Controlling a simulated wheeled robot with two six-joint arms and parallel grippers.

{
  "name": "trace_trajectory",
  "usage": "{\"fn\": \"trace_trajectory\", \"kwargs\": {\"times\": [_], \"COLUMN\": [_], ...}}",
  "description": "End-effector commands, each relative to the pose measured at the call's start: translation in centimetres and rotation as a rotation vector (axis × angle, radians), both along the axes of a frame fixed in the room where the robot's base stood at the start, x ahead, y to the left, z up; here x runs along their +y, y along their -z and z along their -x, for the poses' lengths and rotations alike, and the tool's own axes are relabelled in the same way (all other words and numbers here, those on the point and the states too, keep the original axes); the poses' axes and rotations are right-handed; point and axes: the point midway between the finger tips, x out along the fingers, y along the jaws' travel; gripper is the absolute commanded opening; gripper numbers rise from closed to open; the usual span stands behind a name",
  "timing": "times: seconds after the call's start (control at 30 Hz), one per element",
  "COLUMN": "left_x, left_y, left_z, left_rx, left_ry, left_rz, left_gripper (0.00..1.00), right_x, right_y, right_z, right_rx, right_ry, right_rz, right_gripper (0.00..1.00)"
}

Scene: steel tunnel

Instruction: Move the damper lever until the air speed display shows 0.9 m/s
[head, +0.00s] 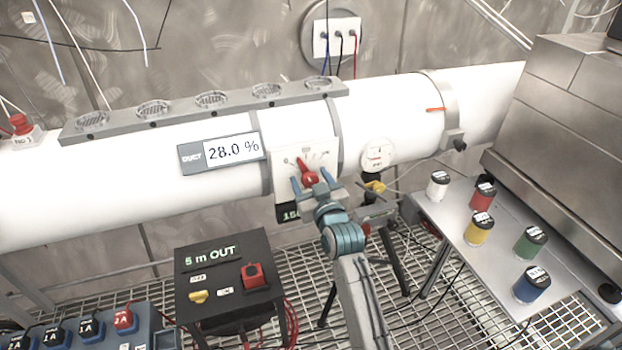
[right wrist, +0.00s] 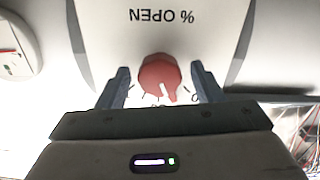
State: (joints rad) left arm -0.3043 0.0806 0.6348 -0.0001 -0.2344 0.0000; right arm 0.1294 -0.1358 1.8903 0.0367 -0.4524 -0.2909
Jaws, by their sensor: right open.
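The red damper lever (head: 308,174) is a knob with a white pointer line on a white scale plate (head: 285,160) on the duct. In the right wrist view the lever (right wrist: 159,76) sits under upside-down "% OPEN" lettering. My right gripper (head: 311,182) is open, one finger on each side of the lever, with visible gaps in the right wrist view (right wrist: 160,75). No m/s reading is legible. My left gripper is not in view.
The white duct (head: 400,110) runs across the picture. A round gauge (head: 378,154) is right of the plate. A black box (head: 222,275) reading "5 m OUT" stands below. Several coloured canisters stand on a steel shelf (head: 465,240) at right.

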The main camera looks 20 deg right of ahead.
Motion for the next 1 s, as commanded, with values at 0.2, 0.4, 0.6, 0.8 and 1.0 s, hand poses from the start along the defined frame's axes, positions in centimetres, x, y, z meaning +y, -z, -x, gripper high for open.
{"fn": "trace_trajectory", "kwargs": {"times": [0.2, 0.4, 0.6, 0.8, 1.0], "left_x": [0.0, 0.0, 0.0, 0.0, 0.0], "left_y": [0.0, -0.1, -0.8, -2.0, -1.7], "left_z": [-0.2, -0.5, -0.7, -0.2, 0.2], "left_rx": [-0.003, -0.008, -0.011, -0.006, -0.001], "left_ry": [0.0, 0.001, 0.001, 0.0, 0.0], "left_rz": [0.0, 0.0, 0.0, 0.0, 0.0], "left_gripper": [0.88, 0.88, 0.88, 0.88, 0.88], "right_x": [0.0, 0.0, 0.0, -0.1, -0.1], "right_y": [0.0, 0.0, -0.2, -0.1, 0.0], "right_z": [0.0, 0.0, 0.0, 0.0, 0.0], "right_rx": [0.0, 0.0, 0.003, 0.006, 0.005], "right_ry": [0.0, 0.0, -0.001, -0.001, 0.0], "right_rz": [0.0, 0.0, -0.028, -0.129, -0.143], "right_gripper": [0.6, 0.23, 0.16, 0.16, 0.16]}}
